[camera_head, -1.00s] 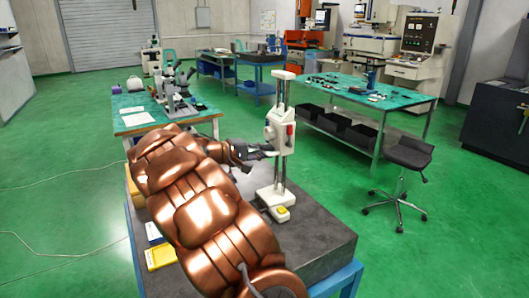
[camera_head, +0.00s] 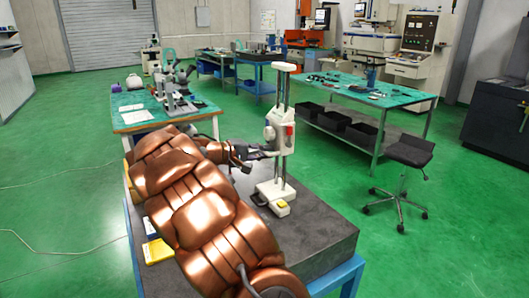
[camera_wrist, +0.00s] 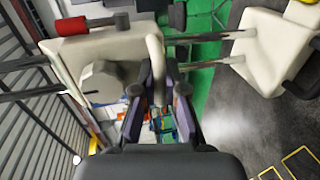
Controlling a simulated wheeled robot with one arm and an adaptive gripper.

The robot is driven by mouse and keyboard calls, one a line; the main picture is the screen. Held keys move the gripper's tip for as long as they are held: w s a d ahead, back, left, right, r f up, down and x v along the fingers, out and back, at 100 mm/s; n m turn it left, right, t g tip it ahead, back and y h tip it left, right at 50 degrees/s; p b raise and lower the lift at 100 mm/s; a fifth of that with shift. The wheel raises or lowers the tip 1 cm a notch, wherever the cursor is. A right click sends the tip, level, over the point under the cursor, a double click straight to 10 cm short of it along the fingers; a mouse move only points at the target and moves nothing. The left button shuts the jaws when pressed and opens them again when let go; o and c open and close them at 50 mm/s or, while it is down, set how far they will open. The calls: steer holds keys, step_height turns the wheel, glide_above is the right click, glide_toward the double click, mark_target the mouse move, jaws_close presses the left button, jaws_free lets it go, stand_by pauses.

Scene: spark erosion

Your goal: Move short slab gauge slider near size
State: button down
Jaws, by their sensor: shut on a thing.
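The short slab gauge, a white stand with two upright rods (camera_head: 284,90) and a white foot (camera_head: 275,195), stands upright on the dark slab (camera_head: 310,240). Its white slider (camera_head: 276,122) with a red knob (camera_head: 290,130) sits about midway up the rods. My gripper (camera_head: 262,150) reaches the slider from the left, low on its side, and is shut on it. In the wrist view the slider (camera_wrist: 120,50) fills the upper left, with my gripper's fingers (camera_wrist: 160,75) at its edge. The foot (camera_wrist: 265,50) shows at the upper right.
A yellow item (camera_head: 156,251) lies at the slab's left edge, partly behind my arm. A microscope (camera_head: 175,90) stands on the green-topped bench behind. A stool (camera_head: 405,160) and a green-topped table (camera_head: 370,90) stand to the right. The slab's front right is bare.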

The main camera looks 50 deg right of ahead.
step_height(320, 180, down, 4)
steer(key=b, duration=0.2)
steer(key=shift+b, duration=0.4)
steer(key=c, duration=1.5)
jaws_free()
steer(key=v, duration=1.2)
